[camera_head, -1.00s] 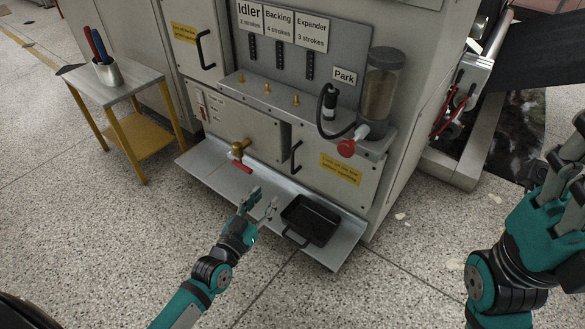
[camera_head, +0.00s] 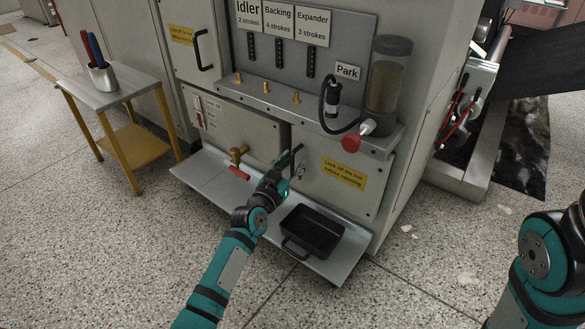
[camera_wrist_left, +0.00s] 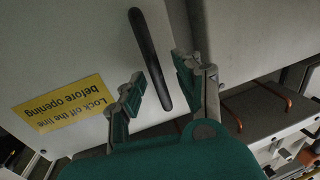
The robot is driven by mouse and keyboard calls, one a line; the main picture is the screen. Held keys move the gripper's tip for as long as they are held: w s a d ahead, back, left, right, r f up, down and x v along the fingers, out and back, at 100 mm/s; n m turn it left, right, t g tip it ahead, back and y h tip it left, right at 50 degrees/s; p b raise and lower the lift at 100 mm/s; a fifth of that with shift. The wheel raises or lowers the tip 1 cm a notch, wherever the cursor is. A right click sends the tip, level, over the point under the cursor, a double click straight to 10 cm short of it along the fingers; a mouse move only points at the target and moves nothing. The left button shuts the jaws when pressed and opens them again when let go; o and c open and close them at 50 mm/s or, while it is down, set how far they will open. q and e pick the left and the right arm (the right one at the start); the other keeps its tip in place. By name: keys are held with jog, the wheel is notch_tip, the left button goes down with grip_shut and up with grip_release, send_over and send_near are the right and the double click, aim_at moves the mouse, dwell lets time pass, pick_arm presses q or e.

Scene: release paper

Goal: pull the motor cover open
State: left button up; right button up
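The motor cover (camera_head: 330,190) is the lower right panel of the machine, with a yellow "Lock off the line before opening" label (camera_head: 344,173). It appears closed. Its dark bar handle (camera_head: 297,151) stands near the panel's left edge. My left gripper (camera_head: 291,173) is at this handle and hides its lower part. In the left wrist view, the open fingers of my left gripper (camera_wrist_left: 158,72) stand on either side of the handle (camera_wrist_left: 150,55), with gaps showing. My right arm is at the right edge of the head view, and its gripper is out of frame.
A sloping metal ledge (camera_head: 212,182) below the panels holds a black tray (camera_head: 312,230). A shelf with a hose and clear canister (camera_head: 387,85) is above. A small table (camera_head: 105,95) stands left.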

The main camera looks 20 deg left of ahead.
pick_arm(q)
jog(key=shift+w, duration=0.1)
grip_shut()
dwell(0.5)
